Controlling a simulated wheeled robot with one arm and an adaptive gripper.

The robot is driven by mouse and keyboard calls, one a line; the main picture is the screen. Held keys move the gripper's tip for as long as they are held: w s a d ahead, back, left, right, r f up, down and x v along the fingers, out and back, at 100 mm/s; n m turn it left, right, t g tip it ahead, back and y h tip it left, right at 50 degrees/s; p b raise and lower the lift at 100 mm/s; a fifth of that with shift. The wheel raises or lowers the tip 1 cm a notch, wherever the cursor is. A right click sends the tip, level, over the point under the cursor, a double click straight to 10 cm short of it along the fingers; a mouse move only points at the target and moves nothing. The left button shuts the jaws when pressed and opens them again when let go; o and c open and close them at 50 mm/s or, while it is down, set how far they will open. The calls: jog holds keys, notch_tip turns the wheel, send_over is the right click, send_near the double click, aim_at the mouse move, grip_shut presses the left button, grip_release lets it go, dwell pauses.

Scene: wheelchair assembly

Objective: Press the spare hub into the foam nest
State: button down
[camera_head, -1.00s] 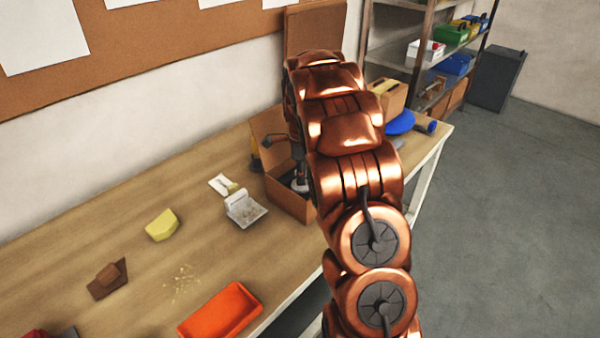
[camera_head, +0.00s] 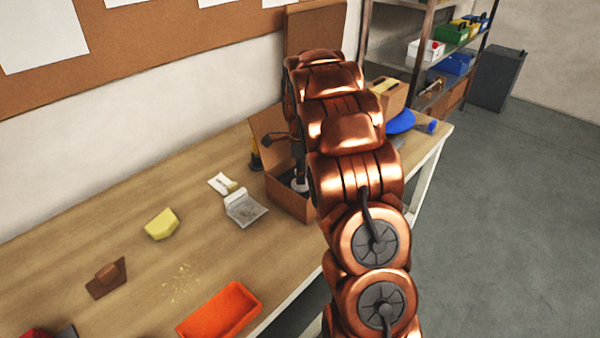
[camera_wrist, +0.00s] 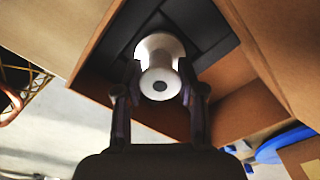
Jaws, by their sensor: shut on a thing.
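The spare hub (camera_wrist: 160,50) is a white spool shape with a flared end and a small dark centre hole. My gripper (camera_wrist: 160,74) is shut on it, one dark finger on each side. The hub is over the dark foam nest (camera_wrist: 218,38) inside an open cardboard box (camera_wrist: 245,112). The far end of the hub meets the dark foam in the picture; I cannot tell how deep it sits. In the head view the box (camera_head: 288,203) stands on the workbench, partly hidden by my arm, and a small whitish part of the hub (camera_head: 299,185) shows inside.
The box walls and raised flaps stand close around my gripper. A blue disc (camera_head: 400,121) lies beyond the box.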

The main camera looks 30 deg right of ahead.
jog(key=shift+f, duration=0.3)
dwell(0.5)
jog(key=c, duration=0.6)
grip_release()
jog(key=shift+r, duration=0.1)
notch_tip(320, 180, up, 12)
jog(key=shift+f, duration=0.1)
dwell(0.4)
